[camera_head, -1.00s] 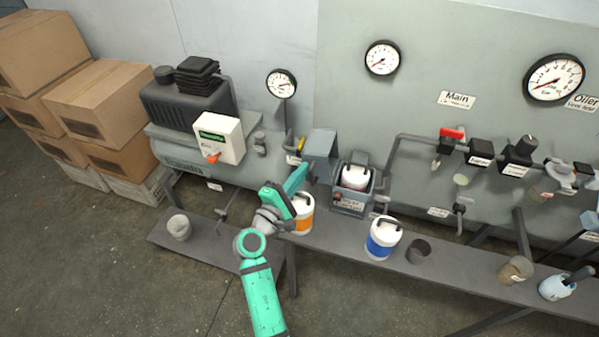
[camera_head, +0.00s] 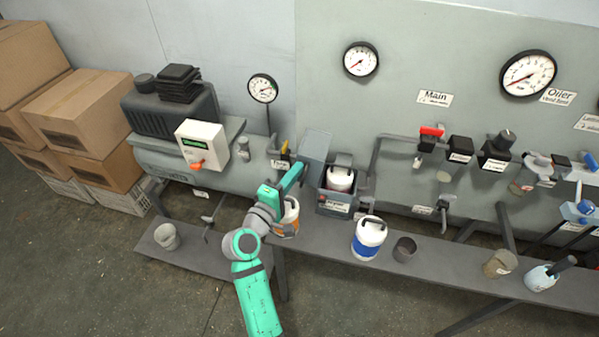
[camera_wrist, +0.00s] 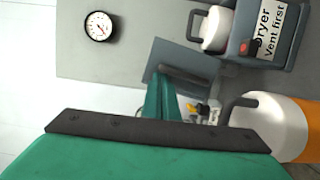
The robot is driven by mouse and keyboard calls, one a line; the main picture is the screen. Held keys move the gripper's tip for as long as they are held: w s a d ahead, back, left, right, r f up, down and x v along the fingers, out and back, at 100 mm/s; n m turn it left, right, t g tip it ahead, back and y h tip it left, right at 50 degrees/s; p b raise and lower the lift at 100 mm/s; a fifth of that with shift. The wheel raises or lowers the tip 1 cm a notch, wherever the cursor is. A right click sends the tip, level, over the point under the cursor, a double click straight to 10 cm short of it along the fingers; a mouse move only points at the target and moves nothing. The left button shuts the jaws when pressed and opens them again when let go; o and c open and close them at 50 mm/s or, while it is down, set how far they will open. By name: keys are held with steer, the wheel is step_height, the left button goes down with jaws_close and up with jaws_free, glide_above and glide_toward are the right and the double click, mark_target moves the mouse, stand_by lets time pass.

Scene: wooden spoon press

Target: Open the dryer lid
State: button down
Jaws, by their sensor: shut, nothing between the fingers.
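The dryer (camera_head: 334,204) is a grey box on the bench with a white label; its label also shows at the upper right of the wrist view (camera_wrist: 276,32). Its grey lid (camera_head: 316,145) stands raised at the box's left side, and the box's top is uncovered. A white canister with a dark handle (camera_head: 341,179) sits inside. In the wrist view the lid (camera_wrist: 190,62) is a tilted grey panel with a dark bar. My teal gripper (camera_head: 297,177) is shut and empty, its tip close to the lid's lower left; I cannot tell whether they touch.
An orange-banded canister (camera_head: 289,220) stands right by my gripper, partly hidden. A blue-banded canister (camera_head: 369,238) and a dark cup (camera_head: 405,249) stand further right on the bench. Gauges, valves and pipes line the wall panel. Cardboard boxes (camera_head: 90,105) are stacked at far left.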

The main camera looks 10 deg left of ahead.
steer(key=s+a, duration=0.7)
steer(key=s, duration=0.1)
steer(key=shift+s+a, duration=0.4)
